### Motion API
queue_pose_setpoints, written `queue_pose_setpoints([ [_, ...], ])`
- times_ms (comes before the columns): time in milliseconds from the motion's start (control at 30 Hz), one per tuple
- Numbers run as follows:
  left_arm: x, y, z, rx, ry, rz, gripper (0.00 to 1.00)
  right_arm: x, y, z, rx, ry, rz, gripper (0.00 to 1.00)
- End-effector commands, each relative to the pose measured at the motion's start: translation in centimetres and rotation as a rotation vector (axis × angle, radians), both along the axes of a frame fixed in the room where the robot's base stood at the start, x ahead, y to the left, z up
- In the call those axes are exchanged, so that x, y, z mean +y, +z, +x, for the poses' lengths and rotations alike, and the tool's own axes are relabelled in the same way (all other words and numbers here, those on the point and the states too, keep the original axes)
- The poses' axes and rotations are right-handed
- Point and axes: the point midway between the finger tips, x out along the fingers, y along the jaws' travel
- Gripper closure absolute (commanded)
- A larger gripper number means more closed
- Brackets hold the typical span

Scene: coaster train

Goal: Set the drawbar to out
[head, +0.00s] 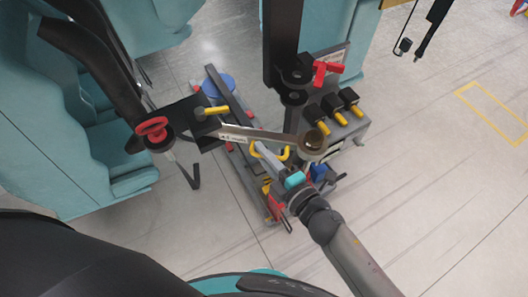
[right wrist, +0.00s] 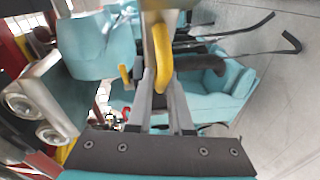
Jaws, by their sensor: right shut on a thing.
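The drawbar is a grey bar (head: 270,136) with a label near its left end and a round eye (head: 313,143) at its right end. It runs left to right from a black bracket on the left towards a dark upright post. A yellow loop handle (head: 284,152) sits on its near side. My right gripper (head: 262,150) reaches up from below and is shut on this handle. In the right wrist view, the yellow handle (right wrist: 162,55) stands between the fingertips (right wrist: 160,82). The fingers partly hide the handle. My left gripper is not in view.
A red ring knob (head: 152,130) and a yellow pin handle (head: 212,110) sit on the left bracket. A red lever (head: 325,72) and several yellow-tipped black blocks (head: 334,106) are at the right. Teal seats (head: 95,150) stand left. Open floor (head: 440,170) lies right.

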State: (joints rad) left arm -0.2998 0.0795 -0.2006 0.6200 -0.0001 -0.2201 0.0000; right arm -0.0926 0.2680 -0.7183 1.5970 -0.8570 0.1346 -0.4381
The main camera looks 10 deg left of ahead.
Motion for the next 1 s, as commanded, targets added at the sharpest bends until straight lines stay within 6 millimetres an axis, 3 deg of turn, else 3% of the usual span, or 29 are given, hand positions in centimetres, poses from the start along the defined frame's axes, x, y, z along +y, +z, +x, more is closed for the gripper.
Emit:
queue_pose_setpoints([
  [33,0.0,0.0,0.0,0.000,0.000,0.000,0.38,-0.1,-0.7,-0.4,0.010,0.002,-0.012,1.00],
  [67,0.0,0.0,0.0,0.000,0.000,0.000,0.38,-0.1,-0.7,-0.4,0.010,0.002,-0.012,0.80],
  [300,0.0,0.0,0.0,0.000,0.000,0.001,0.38,-0.1,-0.5,-0.2,0.008,0.001,-0.008,0.55],
  [767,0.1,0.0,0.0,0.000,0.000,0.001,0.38,-0.3,-0.2,-0.3,0.004,0.000,-0.003,0.55],
  [1000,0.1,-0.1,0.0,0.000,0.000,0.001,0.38,-2.9,0.1,-2.6,0.006,0.000,-0.007,0.55],
])
